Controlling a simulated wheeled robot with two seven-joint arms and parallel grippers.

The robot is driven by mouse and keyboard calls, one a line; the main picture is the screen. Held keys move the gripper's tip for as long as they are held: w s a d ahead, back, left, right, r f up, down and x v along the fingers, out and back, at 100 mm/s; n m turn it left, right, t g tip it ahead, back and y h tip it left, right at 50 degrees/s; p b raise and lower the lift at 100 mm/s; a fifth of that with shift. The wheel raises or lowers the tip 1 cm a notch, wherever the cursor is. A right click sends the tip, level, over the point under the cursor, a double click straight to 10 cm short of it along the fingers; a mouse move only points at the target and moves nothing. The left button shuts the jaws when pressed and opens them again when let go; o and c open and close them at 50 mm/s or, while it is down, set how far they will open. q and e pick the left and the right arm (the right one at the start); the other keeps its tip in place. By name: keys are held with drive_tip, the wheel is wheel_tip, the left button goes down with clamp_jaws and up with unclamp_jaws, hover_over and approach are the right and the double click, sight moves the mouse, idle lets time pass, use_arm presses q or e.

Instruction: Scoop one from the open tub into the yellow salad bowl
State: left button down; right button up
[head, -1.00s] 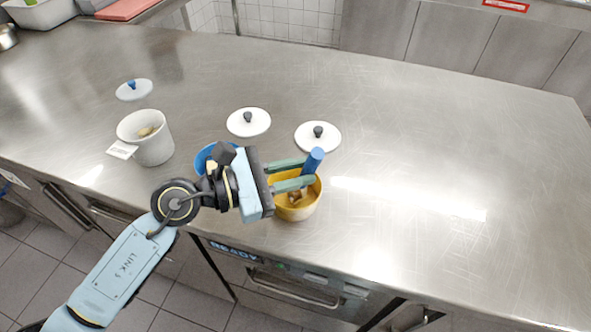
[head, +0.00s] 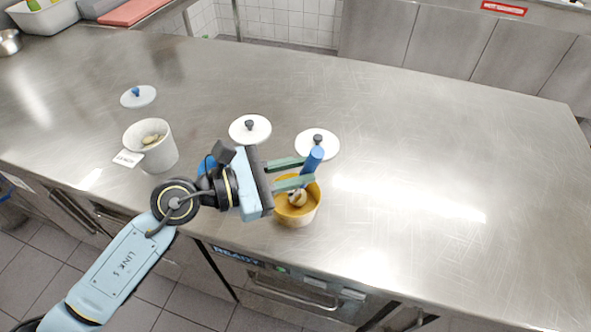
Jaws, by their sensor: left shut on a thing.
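My left gripper (head: 308,171) is shut on the blue handle (head: 314,156) of a scoop and holds it over the yellow bowl (head: 310,209). The scoop's lower end is down in the bowl's opening. A round cream-and-brown piece (head: 297,197) shows there; I cannot tell if it lies in the scoop or on the bowl's floor. The open white tub (head: 162,158) stands to the left, with a label on its rim and pale brown pieces inside. A blue container (head: 203,166) is mostly hidden behind my gripper. My right gripper is not in view.
Two white lids with dark knobs (head: 250,129) (head: 318,144) lie behind the bowl. A white lid with a blue knob (head: 138,96) lies behind the tub. The steel counter (head: 430,170) is clear to the right. Its front edge is close to the bowl.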

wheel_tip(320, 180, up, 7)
drive_tip(key=p, duration=0.6)
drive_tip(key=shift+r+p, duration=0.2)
drive_tip(key=shift+p, duration=0.2)
